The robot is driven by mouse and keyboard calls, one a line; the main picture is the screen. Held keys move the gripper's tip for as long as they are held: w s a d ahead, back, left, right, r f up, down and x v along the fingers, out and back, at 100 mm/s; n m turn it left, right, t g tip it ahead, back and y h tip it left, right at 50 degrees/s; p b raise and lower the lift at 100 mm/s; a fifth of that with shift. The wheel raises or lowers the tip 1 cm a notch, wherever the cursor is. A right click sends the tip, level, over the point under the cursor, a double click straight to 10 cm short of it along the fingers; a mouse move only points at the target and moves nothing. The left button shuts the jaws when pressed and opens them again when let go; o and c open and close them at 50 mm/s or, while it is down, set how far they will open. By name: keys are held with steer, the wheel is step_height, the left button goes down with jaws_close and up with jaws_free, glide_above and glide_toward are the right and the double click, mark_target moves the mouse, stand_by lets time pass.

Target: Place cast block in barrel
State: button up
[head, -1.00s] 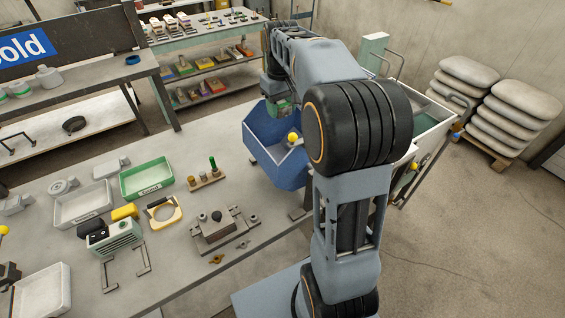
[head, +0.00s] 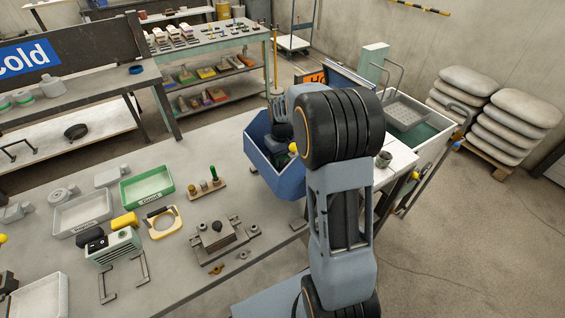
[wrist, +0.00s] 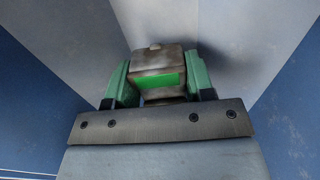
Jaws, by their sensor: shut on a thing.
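The barrel (head: 288,186) is a blue, open-topped, many-sided container at the far right edge of the workbench. In the wrist view, its blue side wall (wrist: 285,125) and grey inner faces surround my gripper (wrist: 158,78). The green fingers are shut on the cast block (wrist: 157,62), a brownish-grey lump with a bright green patch. I cannot tell whether the block touches the barrel's bottom. In the head view my wrist dips into the barrel's opening, and the fingers and block are hidden.
A yellow knob (head: 293,147) sits by the barrel, beside my arm. A white-edged bin (head: 438,140) stands to the right.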

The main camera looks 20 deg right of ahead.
steer(key=shift+f, duration=1.25)
steer(key=o, duration=0.9)
steer(key=shift+c, duration=0.2)
step_height(320, 180, up, 12)
steer(key=shift+r, duration=0.1)
